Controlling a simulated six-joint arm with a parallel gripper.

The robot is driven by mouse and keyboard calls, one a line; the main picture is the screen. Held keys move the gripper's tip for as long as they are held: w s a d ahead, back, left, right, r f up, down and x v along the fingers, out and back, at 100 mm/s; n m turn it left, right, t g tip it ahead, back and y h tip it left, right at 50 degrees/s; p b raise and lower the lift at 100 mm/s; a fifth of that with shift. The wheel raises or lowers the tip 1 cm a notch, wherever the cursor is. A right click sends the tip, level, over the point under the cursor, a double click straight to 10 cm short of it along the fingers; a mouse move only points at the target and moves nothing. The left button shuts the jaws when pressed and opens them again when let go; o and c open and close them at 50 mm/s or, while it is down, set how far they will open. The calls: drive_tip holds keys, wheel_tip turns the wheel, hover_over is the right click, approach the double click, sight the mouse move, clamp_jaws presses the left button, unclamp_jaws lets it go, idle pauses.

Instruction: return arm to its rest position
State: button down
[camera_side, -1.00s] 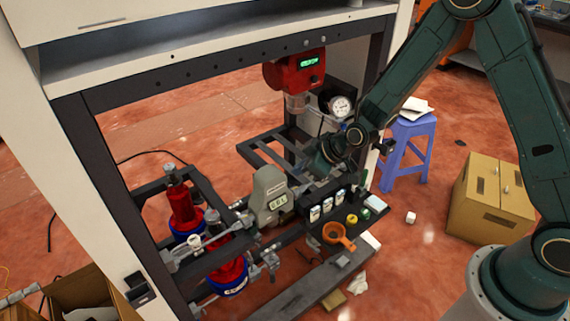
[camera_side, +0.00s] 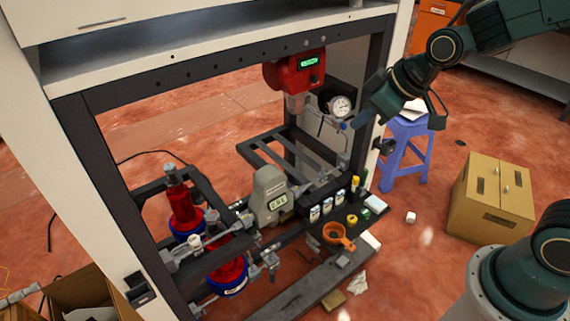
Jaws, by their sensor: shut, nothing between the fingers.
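My gripper (camera_side: 366,112) is at the upper right of the side view, raised in front of the frame's right post. It is near the pressure gauge (camera_side: 340,106) and above the small rack of bottles, and it holds nothing. Its fingertips are small and partly dark against the background. My forearm reaches in from the top right corner, and part of the arm is outside the picture.
A dark frame with a pale cabinet (camera_side: 22,95) encloses a red dispenser head (camera_side: 295,72), a grey meter (camera_side: 269,195) and red-and-blue bottles (camera_side: 229,272). An orange funnel (camera_side: 338,235) sits by the rack. A blue stool (camera_side: 404,150) and cardboard box (camera_side: 491,199) stand right.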

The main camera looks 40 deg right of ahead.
drive_tip(key=s+d+r+m, duration=0.1)
drive_tip(key=s+r+m, duration=0.1)
drive_tip(key=s, duration=0.7)
drive_tip(key=s+d+r+m+g+h, duration=0.1)
drive_tip(key=s+r, duration=0.3)
drive_tip(key=s, duration=0.6)
drive_tip(key=shift+s+d+m, duration=0.2)
drive_tip(key=shift+d+m, duration=0.3)
drive_tip(key=shift+d, duration=0.3)
